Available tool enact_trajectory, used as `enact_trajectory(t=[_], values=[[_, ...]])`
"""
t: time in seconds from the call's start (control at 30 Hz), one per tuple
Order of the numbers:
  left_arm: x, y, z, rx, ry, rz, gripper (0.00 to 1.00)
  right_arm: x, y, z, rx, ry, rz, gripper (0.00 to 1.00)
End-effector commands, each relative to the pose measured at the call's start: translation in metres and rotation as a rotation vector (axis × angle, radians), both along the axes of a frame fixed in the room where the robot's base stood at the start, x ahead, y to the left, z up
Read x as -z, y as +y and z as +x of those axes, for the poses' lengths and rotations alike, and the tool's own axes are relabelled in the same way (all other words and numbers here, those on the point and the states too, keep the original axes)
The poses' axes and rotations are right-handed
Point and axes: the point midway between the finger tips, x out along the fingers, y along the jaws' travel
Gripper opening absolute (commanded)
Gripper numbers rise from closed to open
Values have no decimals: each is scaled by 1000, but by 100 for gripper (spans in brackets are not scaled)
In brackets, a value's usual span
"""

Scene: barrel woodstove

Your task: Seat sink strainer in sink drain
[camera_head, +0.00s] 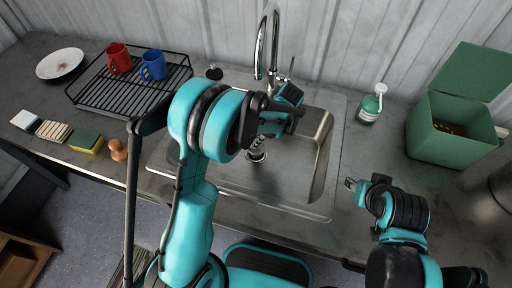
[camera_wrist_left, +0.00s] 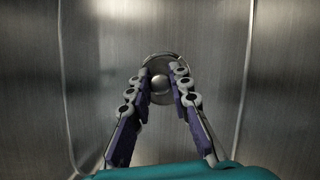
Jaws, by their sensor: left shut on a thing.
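The metal sink strainer (camera_wrist_left: 160,84) is a small round disc with a knob, between the fingertips of my left gripper (camera_wrist_left: 160,80). That gripper is shut on it. In the head view, my left gripper (camera_head: 257,143) reaches down into the sink basin (camera_head: 225,172), and the round metal drain area (camera_head: 257,157) shows just below its fingertips. The strainer and the drain overlap in the wrist view, so I cannot tell whether they touch. My right gripper (camera_head: 351,184) is over the counter to the right of the sink, apart from the strainer; its finger gap is unclear.
A chrome faucet (camera_head: 268,45) rises behind the basin. A soap bottle (camera_head: 370,104) and green box (camera_head: 452,125) stand right. A black rack (camera_head: 125,88) with a red mug (camera_head: 118,58) and blue mug (camera_head: 153,65) is left. A sponge (camera_head: 86,142) lies at the front left.

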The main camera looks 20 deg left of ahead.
Motion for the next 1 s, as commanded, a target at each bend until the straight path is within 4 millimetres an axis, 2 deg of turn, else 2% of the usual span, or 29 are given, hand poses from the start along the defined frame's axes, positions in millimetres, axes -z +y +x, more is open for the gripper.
enact_trajectory(t=[0.3, 0.67, 0.7, 0.77, 1.0], values=[[41, 0, 0, -1, 0, 0, 0, 21, 0, 0, 0, 0, 0, 40], [43, 0, 0, -1, 0, 0, 0, 23, 0, 0, 0, 0, 0, 40], [44, 0, 0, -1, 0, 0, 22, 23, 0, 0, 0, 0, 0, 40], [43, 0, 0, -1, 0, 0, 38, 22, 0, 0, 0, 0, 0, 40], [42, 0, 0, -1, 0, 0, 40, 22, 0, 0, 0, 0, 0, 40]])
